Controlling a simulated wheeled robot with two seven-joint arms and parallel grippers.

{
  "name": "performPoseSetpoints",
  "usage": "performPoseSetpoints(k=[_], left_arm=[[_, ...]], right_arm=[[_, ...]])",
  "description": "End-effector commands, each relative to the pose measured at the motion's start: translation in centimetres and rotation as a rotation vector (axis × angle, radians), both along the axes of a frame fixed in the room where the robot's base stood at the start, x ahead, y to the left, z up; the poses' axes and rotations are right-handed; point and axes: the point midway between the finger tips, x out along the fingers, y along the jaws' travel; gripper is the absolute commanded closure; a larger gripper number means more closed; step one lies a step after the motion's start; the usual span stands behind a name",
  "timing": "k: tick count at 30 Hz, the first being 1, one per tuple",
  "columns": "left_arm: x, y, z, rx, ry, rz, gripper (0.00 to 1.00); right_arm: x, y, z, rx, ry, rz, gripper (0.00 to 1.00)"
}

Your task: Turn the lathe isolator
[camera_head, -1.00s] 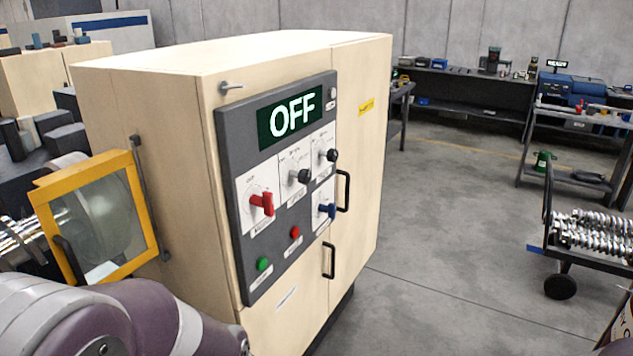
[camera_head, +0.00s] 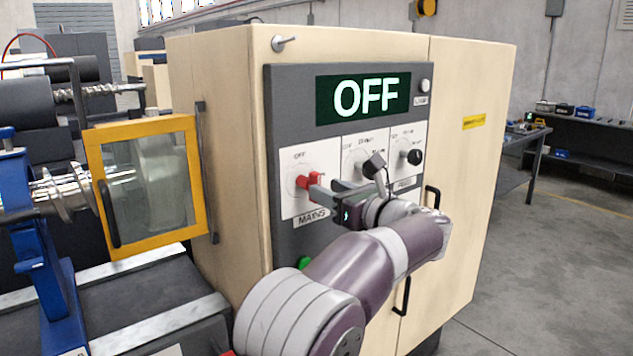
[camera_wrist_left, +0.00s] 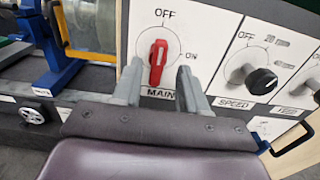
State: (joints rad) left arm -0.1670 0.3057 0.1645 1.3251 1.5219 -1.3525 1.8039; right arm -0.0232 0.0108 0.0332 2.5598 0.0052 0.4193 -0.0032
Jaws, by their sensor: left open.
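The lathe isolator is a red knob (camera_head: 307,180) on a white plate marked OFF at the top and MAINS below. In the left wrist view the red knob (camera_wrist_left: 157,62) stands nearly upright, its upper end towards OFF, with ON to its right. My left gripper (camera_head: 325,190) reaches the panel from the right and partly covers the plate. In the left wrist view my left gripper (camera_wrist_left: 158,82) is open, one finger on each side of the knob, with gaps showing. The display (camera_head: 363,97) reads OFF. My right gripper is out of view.
Black-handled knobs, one of them a black knob (camera_head: 411,157), sit right of the isolator. A green button (camera_head: 305,262) is below. A yellow-framed guard (camera_head: 146,190) stands left of the cream cabinet (camera_head: 465,200). Open floor (camera_head: 560,250) lies to the right.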

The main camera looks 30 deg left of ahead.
Motion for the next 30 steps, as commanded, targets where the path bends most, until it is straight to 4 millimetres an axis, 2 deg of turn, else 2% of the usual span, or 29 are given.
performPoseSetpoints(k=[3,6,10,17,18,21,30], left_arm=[[0.9,2.4,0.3,0.002,0.002,0.002,0.57],[1.5,3.6,0.1,0.001,0.003,0.001,0.57],[1.8,4.3,0.1,0.003,0.001,-0.001,0.57],[1.8,4.3,0.0,0.003,0.002,-0.002,0.57],[1.8,4.3,0.0,0.003,0.002,-0.002,0.70],[1.8,4.3,0.0,0.003,0.002,-0.002,1.00],[1.8,4.3,0.0,0.012,0.024,-0.002,1.00]], right_arm=[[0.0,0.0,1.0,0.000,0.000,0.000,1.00],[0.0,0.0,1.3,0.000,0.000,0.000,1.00],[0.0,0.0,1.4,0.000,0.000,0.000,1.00],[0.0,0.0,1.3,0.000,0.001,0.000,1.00],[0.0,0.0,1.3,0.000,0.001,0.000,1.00],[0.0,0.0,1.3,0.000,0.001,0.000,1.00],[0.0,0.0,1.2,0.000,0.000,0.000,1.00]])
